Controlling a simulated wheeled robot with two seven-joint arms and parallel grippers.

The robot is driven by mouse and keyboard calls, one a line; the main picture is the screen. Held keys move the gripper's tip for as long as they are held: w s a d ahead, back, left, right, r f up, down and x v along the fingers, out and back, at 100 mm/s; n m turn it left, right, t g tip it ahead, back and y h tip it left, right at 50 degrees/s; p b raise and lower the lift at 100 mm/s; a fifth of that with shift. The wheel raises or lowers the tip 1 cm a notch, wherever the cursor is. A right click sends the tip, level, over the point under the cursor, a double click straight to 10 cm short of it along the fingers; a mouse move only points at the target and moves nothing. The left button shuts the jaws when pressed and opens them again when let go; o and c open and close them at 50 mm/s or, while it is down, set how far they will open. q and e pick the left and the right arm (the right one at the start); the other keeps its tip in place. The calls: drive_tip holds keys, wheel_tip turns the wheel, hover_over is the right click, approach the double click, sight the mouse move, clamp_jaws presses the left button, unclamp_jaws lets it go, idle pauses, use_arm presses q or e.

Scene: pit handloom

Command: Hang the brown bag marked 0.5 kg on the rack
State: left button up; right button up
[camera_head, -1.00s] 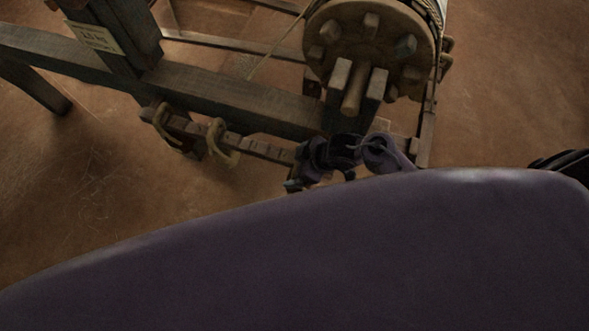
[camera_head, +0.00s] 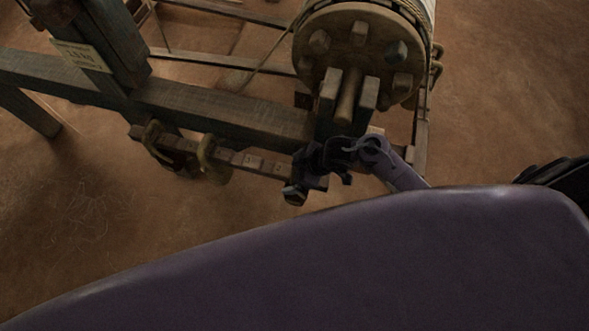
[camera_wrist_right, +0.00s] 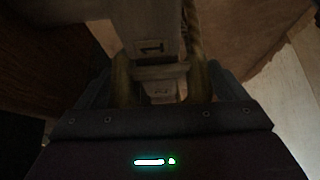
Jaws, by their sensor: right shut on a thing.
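The rack looks to be the notched wooden rail (camera_head: 255,162) below the loom's long beam in the head view. Two tan loops or bands (camera_head: 212,160) hang on its left part. My right gripper (camera_head: 305,176) is at the rail's right end, apart from the loops. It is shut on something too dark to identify. In the right wrist view, its two fingers (camera_wrist_right: 165,85) stand on either side of a pale, marked piece, which may be the rail. I cannot make out a brown bag or a 0.5 kg mark. My left gripper is not in view.
A round wooden drum (camera_head: 357,50) with pegs stands just above my right gripper. A thick dark beam (camera_head: 220,108) runs left from it to a post with a paper weight label (camera_head: 80,56). Bare brown floor (camera_head: 500,110) lies at right and lower left.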

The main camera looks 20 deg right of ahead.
drive_tip(key=shift+f, duration=0.2)
idle(0.6)
drive_tip(key=o, duration=1.5)
drive_tip(key=shift+f, duration=0.1)
